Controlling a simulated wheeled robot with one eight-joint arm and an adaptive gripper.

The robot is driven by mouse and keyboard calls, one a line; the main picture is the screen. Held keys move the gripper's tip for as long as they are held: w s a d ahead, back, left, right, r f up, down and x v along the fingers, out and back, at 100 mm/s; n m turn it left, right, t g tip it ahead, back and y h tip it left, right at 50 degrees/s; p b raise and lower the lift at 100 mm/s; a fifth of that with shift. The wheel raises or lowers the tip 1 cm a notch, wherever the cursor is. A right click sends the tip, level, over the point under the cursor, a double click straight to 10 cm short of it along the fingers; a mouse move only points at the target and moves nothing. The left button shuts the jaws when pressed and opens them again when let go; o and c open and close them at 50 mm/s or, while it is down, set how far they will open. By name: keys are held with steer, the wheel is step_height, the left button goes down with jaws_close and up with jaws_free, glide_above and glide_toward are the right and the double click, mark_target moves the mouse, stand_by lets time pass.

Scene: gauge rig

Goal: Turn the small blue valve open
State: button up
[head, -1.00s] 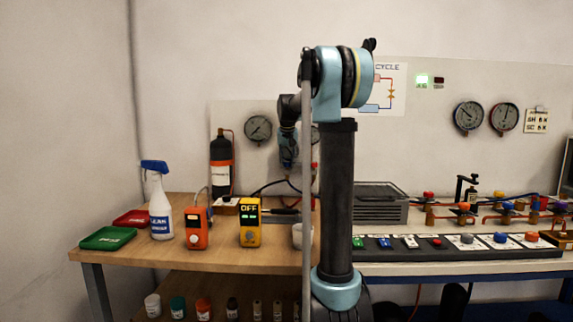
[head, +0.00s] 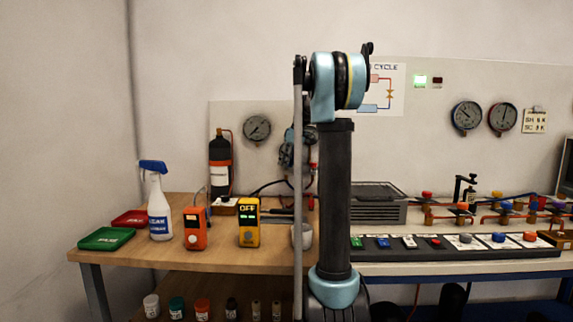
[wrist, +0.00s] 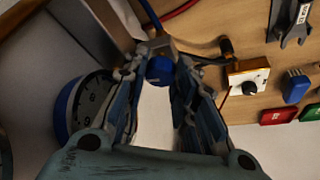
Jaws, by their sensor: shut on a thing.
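The small blue valve knob (wrist: 159,69) shows in the wrist view, at the top centre between my fingertips, in front of a grey metal body. My gripper (wrist: 157,73) is shut on this knob, with a finger on its left and a finger on its right. How far the valve is turned cannot be told. In the head view my own arm hides the gripper and this knob.
A blue-rimmed gauge (wrist: 82,108) is close beside the left finger. Red and blue hoses (wrist: 178,12) run above. A small white-topped box with a black knob (wrist: 248,80) is to the right. In the head view, a yellow meter (head: 249,223) stands left of my arm.

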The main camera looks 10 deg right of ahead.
steer(key=shift+d+n, duration=0.15)
steer(key=shift+n, duration=0.65)
steer(key=shift+w, duration=0.1)
steer(key=o, duration=1.1)
steer(key=shift+c, duration=0.2)
steer(key=shift+y, duration=0.3)
steer(key=v, duration=0.8)
steer(key=shift+g, duration=0.3)
